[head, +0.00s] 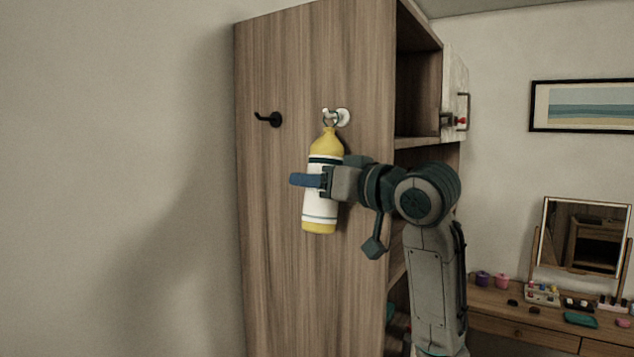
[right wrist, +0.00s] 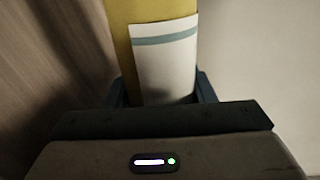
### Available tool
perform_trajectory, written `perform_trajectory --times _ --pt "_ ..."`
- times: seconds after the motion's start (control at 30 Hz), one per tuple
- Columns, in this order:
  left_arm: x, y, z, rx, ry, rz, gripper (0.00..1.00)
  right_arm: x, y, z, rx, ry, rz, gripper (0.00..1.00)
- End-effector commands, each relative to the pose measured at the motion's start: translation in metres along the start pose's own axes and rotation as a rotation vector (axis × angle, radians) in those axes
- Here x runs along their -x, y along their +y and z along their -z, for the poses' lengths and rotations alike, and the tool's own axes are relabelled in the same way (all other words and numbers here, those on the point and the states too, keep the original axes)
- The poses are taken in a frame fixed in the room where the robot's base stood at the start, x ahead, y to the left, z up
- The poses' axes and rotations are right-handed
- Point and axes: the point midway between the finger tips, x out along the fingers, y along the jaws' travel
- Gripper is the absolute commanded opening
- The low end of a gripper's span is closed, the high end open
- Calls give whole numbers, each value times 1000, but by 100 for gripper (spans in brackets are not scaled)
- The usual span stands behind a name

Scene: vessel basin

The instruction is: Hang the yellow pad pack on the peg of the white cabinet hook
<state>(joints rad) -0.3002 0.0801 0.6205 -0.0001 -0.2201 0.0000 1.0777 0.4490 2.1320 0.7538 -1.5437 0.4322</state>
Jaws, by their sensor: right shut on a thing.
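The yellow pad pack (head: 322,144) is a tall yellow pack with a white label and a ring at its top. It is upright in front of the wooden cabinet's side, and it also fills the upper middle of the right wrist view (right wrist: 165,60). My right gripper (head: 308,180) is shut on its middle, with a finger on each side. The white cabinet hook (head: 343,117) is on the cabinet side, just above the pack. The pack's ring overlaps the hook's peg in the head view; I cannot tell whether the ring is around it. My left gripper is not in view.
A black hook (head: 268,119) is on the same wooden cabinet (head: 280,220), left of the white one. An open cabinet door (head: 456,95) stands at the right. A dressing table (head: 540,325) with a mirror (head: 583,237) and small items is at the far right.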

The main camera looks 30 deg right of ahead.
Motion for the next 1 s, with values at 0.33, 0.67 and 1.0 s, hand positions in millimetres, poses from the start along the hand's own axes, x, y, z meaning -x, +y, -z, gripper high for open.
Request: perform_trajectory --times 0.33,0.67,1.0 --pt "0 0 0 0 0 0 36 0 0 0 0 0 0 53" --pt "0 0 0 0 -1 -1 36 0 0 0 0 0 0 75" --pt "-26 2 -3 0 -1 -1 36 36 2 -4 5 4 -4 75"
